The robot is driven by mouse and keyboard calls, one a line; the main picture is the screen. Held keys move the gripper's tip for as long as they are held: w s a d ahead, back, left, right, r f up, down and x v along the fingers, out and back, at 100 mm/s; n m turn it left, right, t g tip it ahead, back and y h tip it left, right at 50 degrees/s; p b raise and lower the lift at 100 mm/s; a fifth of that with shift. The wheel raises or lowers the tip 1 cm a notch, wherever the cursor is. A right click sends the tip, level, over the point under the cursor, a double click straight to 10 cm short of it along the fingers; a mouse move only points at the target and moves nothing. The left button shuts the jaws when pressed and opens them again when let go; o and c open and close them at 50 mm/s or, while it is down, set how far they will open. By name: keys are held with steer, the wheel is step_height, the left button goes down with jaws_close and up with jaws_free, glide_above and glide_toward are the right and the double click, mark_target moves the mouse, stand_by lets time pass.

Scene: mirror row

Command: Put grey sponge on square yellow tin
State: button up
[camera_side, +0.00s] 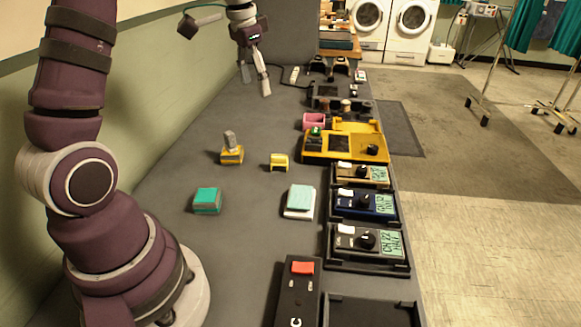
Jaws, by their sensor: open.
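The grey sponge (230,138) stands on top of the square yellow tin (232,157), left of the table's middle. It looks upright and slightly tilted, and its lower end seems to rest on the tin's top. My gripper (255,85) is at the far end of the table, with its fingers apart and nothing between them. It is well clear of the sponge and the tin, above and behind them in the picture.
A small yellow block-like thing (279,162) lies right of the tin. A teal-topped block (207,200) and a pale teal-and-white stack (299,201) sit nearer. A row of devices, including a yellow one (318,145), lines the right edge. Grey table is bare between.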

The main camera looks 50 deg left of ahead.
steer(key=s+d+t, duration=0.3)
steer(key=s+d, duration=0.9)
steer(key=d, duration=0.2)
steer(key=shift+d+t+h, duration=0.4)
